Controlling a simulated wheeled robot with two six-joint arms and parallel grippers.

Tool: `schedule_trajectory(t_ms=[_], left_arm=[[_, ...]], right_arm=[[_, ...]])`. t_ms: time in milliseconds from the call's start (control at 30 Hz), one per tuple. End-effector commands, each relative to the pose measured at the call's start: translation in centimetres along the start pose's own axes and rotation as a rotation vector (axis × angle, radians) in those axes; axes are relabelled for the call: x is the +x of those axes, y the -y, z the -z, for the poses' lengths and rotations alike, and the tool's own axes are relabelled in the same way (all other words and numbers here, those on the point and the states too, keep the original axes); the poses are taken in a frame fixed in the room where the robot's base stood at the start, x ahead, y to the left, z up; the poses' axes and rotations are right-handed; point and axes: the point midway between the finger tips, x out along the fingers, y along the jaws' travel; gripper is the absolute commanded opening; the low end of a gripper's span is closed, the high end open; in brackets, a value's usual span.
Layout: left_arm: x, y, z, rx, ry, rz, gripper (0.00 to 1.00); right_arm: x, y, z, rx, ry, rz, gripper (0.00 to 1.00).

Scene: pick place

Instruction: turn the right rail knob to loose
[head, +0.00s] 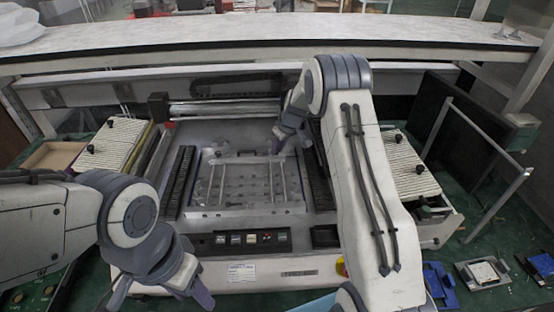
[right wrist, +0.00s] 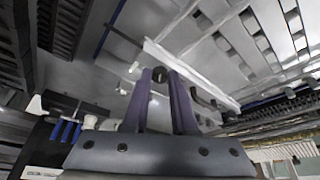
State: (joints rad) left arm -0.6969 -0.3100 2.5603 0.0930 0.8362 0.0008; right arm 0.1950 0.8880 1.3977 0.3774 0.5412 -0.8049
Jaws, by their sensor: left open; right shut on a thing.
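The metal fixture frame (head: 245,210) lies in the middle of the machine, with thin rails across it; the right rail (head: 271,182) runs front to back. My right gripper (head: 281,143) is at the far end of that rail. In the right wrist view my right gripper (right wrist: 160,76) has its two purple fingers close together on a small dark knob (right wrist: 159,75). The knob is mostly hidden by the fingers, and its turn position cannot be read. My left gripper (head: 162,294) is open and empty at the lower left, in front of the machine and away from the frame.
A button panel (head: 240,241) lies in front of the frame. Ribbed blocks with black knobs stand at the left (head: 112,143) and right (head: 405,165). Blue parts (head: 438,282) lie at the lower right. A shelf (head: 250,33) crosses the back.

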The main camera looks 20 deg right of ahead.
Motion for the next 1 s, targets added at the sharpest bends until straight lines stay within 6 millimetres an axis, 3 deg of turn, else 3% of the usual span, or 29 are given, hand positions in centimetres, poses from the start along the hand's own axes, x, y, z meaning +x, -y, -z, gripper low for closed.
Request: schedule_trajectory(t_ms=[33, 100, 400, 633, 1000], left_arm=[[2.1, 0.1, -0.1, 0.001, 0.0, 0.0, 0.5], [3.2, 0.2, -0.2, 0.001, 0.0, 0.0, 0.5], [5.8, 0.4, -0.3, 0.001, 0.0, 0.0, 0.5], [5.8, 0.4, -0.3, 0.001, 0.0, 0.0, 0.5], [4.2, 0.3, -0.2, 0.001, 0.0, 0.0, 0.5]], right_arm=[[0.8, -0.4, -0.2, -0.04, -0.007, 0.012, 0.0], [0.7, -0.4, -0.2, -0.103, -0.006, 0.037, 0.0], [0.3, -0.8, 0.0, -0.368, -0.001, 0.149, 0.0], [0.1, -1.0, 0.3, -0.567, 0.001, 0.231, 0.0], [0.0, -1.3, 0.5, -0.811, 0.003, 0.332, 0.0]])
